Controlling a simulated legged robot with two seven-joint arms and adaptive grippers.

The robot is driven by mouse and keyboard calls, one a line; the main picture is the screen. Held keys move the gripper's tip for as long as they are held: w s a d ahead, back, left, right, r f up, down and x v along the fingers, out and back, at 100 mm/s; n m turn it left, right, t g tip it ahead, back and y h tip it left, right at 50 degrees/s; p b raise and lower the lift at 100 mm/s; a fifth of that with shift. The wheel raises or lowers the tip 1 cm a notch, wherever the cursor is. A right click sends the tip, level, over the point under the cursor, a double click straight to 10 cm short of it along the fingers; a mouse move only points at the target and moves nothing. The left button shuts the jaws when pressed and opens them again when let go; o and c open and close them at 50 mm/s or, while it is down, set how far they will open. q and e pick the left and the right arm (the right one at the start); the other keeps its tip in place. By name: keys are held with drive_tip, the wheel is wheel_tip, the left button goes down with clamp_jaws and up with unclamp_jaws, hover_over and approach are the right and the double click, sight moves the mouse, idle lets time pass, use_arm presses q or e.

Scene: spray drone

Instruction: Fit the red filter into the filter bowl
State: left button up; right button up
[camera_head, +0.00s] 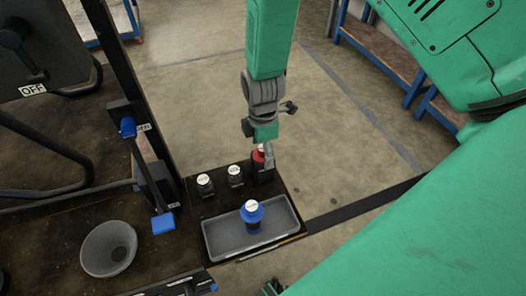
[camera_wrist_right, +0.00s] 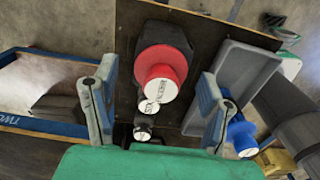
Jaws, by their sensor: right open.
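The red filter (camera_head: 258,156) has a red collar, a white labelled top and a dark body. It stands upright on the dark bench at the back right, behind the grey tray. My right gripper (camera_head: 265,151) is at its top in the head view. In the right wrist view the red filter (camera_wrist_right: 152,62) shows between the two spread fingers of my right gripper (camera_wrist_right: 157,72), with gaps on both sides. A grey round bowl (camera_head: 97,259) with a dark round centre is at the front left; I cannot tell if it is the filter bowl.
A grey tray (camera_head: 221,250) holds a blue-collared filter (camera_head: 252,212). Two small dark bottles with white caps (camera_head: 205,187) (camera_head: 235,176) stand left of the red filter. Blue-ended levers (camera_head: 162,223) and a dark post (camera_head: 134,90) stand at left.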

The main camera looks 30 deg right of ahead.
drive_tip(key=shift+d, duration=0.25)
drive_tip(key=shift+a, duration=0.1)
drive_tip(key=shift+s+a+p, duration=0.1)
drive_tip(key=shift+a+p, duration=0.2)
drive_tip(key=shift+d, duration=0.25)
drive_tip(key=shift+a+p, duration=0.1)
drive_tip(key=shift+p, duration=0.2)
idle(0.3)
clamp_jaws()
drive_tip(key=shift+r+p, duration=2.95)
drive_tip(key=shift+r, duration=0.05)
